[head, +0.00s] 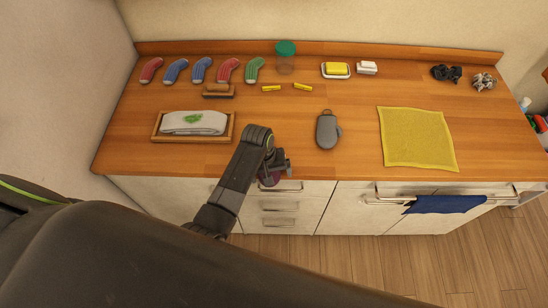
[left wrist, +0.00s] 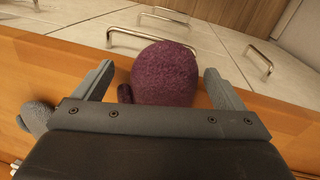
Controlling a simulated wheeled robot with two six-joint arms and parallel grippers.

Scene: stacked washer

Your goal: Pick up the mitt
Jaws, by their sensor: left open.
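A purple mitt (left wrist: 165,75) fills the gap between the fingers of my left gripper (left wrist: 158,70) in the left wrist view. The fingers are open, one on each side, with space visible beside the mitt. Its small thumb points left. In the head view my left gripper (head: 276,167) is at the counter's front edge, and only a bit of the purple mitt (head: 269,181) shows beneath it. A grey mitt (head: 328,131) lies on the counter to the right; it also shows at the left of the wrist view (left wrist: 36,117). My right gripper is not in view.
A wooden tray (head: 155,138) with a folded cloth is at left on the wooden counter. A yellow cloth (head: 416,138) lies at right. Several socks, a brush (head: 218,91), a green-lidded jar (head: 285,58) and soap dishes line the back. Drawer handles (head: 281,188) stick out below the front edge.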

